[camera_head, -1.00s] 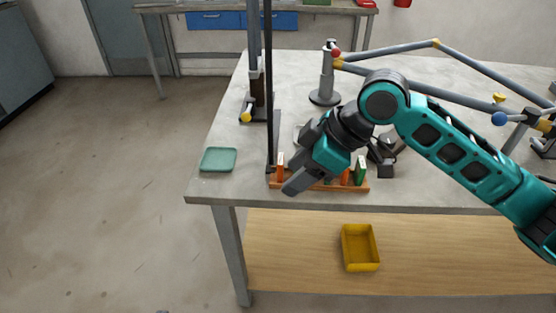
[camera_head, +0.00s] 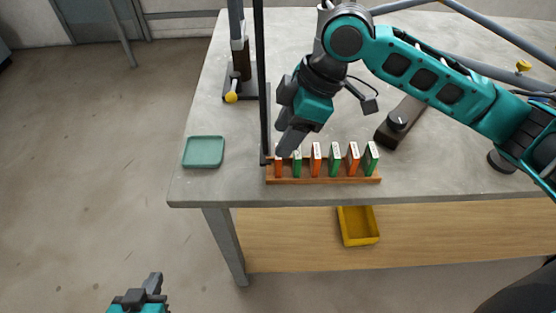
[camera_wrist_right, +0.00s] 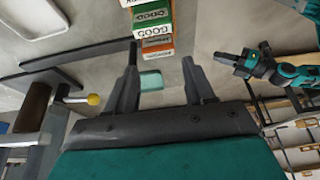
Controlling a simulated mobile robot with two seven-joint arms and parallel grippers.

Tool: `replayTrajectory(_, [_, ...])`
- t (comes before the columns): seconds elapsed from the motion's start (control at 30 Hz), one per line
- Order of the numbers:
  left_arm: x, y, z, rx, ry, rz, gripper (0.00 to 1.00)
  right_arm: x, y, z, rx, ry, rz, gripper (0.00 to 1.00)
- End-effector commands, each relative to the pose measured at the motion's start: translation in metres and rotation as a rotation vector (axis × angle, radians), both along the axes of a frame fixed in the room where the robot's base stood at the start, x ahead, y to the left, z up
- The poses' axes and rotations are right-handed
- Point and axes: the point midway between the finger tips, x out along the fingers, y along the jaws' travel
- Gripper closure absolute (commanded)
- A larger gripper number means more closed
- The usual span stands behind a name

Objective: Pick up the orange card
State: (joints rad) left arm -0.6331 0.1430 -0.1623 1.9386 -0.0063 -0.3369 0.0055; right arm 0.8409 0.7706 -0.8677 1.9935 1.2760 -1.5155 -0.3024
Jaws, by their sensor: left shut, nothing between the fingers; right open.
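Three orange cards stand upright in a wooden rack (camera_head: 330,181) in the head view: one at the left end (camera_head: 278,168), one left of centre (camera_head: 316,159) and one further right (camera_head: 353,159). Green cards stand between and beside them. My right gripper (camera_head: 284,150) is just above and behind the left-end orange card, partly covering it. In the right wrist view its fingers (camera_wrist_right: 161,75) are apart with nothing between them, and the end orange card (camera_wrist_right: 158,46) lies beyond the tips. My left gripper (camera_head: 153,283) is shut and empty, low at the left, away from the table.
A green tray (camera_head: 204,152) lies left of the rack. A thin black post (camera_head: 262,90) rises at the rack's left end, close to my right gripper. A dark device (camera_head: 400,122) stands behind the rack's right end. A yellow bin (camera_head: 357,226) sits on the lower shelf.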

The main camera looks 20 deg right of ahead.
Motion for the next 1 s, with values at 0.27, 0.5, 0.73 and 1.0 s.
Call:
replayTrajectory(0.27, [0.001, 0.0, -0.004, 0.0, -0.002, 0.0, 1.0, 0.001, 0.004, -0.022, -0.001, 0.002, -0.001, 0.47])
replayTrajectory(0.5, [0.006, 0.0, -0.006, -0.001, -0.014, -0.001, 1.0, 0.003, 0.013, -0.053, 0.001, -0.001, 0.001, 0.47])
replayTrajectory(0.73, [0.008, 0.0, -0.004, -0.001, -0.018, 0.0, 1.0, 0.004, 0.014, -0.054, 0.0, -0.002, -0.001, 0.47])
replayTrajectory(1.0, [0.007, -0.001, -0.005, -0.001, -0.016, -0.001, 1.0, 0.004, 0.014, -0.054, 0.0, -0.002, -0.001, 0.73])
